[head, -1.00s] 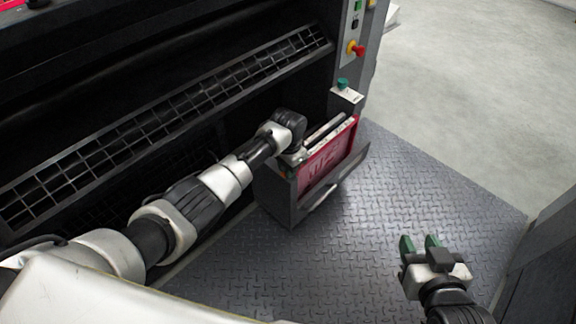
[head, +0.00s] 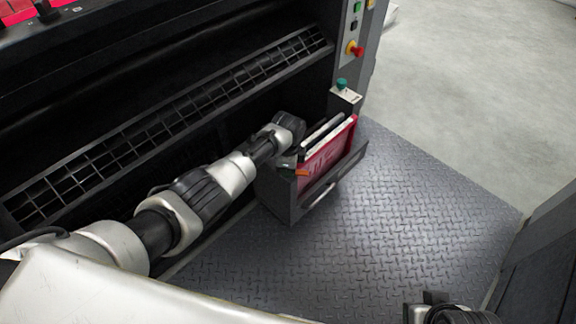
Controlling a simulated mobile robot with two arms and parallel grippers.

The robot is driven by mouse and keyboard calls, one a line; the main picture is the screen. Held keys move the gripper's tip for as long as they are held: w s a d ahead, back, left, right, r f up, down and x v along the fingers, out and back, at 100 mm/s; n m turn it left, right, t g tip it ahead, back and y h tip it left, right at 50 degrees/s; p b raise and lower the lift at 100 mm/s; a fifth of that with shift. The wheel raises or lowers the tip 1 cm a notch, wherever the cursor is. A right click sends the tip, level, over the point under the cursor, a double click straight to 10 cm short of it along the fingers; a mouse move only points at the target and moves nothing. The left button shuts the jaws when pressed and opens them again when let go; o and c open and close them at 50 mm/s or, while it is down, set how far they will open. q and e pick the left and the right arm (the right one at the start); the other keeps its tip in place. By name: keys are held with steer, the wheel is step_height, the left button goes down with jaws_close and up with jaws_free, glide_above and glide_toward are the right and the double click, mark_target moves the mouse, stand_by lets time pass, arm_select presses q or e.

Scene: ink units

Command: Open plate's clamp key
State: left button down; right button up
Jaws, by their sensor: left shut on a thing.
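My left arm reaches in from the left of the head view to a dark grey box (head: 280,200) at the foot of the machine. The box holds a red panel (head: 327,158) with pale lettering, upright behind a dark front wall. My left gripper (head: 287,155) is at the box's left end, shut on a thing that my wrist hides. A small orange piece (head: 302,172) shows just right of it. I cannot make out a clamp key. My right gripper (head: 432,304) is partly in view at the bottom edge, away from the box; its fingers are not clear.
The black machine has a long grid guard (head: 190,115) above my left arm. A control column (head: 355,35) with coloured buttons stands right of it, with a green knob (head: 342,84) below. The tread-plate floor (head: 420,200) right of the box is clear.

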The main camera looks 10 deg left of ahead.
arm_select(q)
steer(key=m, duration=0.3)
steer(key=shift+m, duration=2.2)
arm_select(e)
steer(key=shift+s+d, duration=0.1)
steer(key=shift+s, duration=0.1)
arm_select(q)
steer(key=c, duration=1)
jaws_free()
steer(key=shift+c, duration=0.2)
